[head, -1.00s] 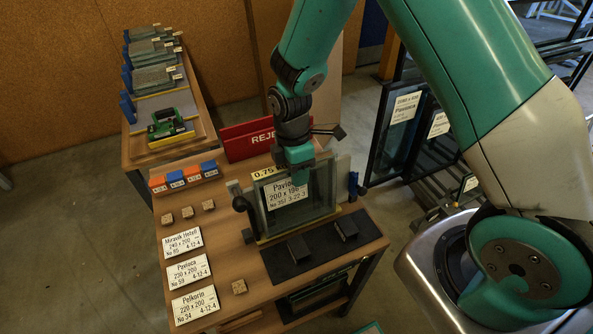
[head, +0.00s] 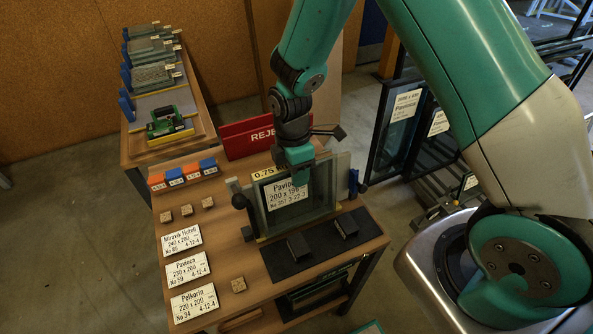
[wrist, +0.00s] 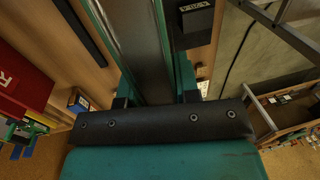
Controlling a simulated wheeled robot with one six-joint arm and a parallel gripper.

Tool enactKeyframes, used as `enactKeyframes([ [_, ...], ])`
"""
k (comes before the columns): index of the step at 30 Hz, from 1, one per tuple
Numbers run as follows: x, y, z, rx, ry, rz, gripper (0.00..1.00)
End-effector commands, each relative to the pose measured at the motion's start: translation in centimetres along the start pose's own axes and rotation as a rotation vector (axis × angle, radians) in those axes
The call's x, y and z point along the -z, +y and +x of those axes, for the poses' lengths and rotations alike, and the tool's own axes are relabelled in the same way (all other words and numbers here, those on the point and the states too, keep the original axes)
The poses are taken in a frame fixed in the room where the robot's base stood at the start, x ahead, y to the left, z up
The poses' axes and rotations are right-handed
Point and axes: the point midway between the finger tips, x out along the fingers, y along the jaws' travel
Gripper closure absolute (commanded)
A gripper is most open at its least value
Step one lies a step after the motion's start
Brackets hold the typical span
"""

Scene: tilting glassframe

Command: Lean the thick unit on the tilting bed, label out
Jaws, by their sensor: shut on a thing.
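The thick glass unit (head: 323,192) stands near upright at the tilting bed (head: 244,204), in the middle of the bench in the head view. Its white label (head: 287,192), reading about 200 x 196, faces the camera. My gripper (head: 300,172) is above the unit and shut on its top edge. In the wrist view the unit (wrist: 143,45) runs edge-on between my two fingers (wrist: 155,95). I cannot tell whether the unit's lower edge rests fully on the bed's ledge.
A black mat (head: 325,246) with two dark blocks lies in front. Three label cards (head: 187,270) and small wooden cubes lie on the left. A red reject board (head: 248,138) stands behind. Orange and blue blocks (head: 182,175) sit at back left. Framed units (head: 402,115) stand at right.

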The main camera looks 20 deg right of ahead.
Motion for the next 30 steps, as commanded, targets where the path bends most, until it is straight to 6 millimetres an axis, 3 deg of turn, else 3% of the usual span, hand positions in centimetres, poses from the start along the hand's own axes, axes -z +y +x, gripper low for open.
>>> enactKeyframes([
  [2,0.0,0.0,-0.1,-0.001,0.0,0.0,1.0],
  [3,0.0,0.0,-0.1,-0.001,0.0,0.0,0.66],
  [6,0.0,0.0,-0.1,-0.002,0.0,0.0,0.43],
  [7,0.0,0.1,-0.1,-0.002,0.0,0.0,0.41],
  [20,0.0,0.2,-0.6,-0.005,0.001,0.0,0.41],
  [23,0.0,0.2,-2.0,-0.007,0.002,0.0,0.41],
  [30,0.0,0.2,-7.8,-0.009,0.002,0.0,0.41],
])
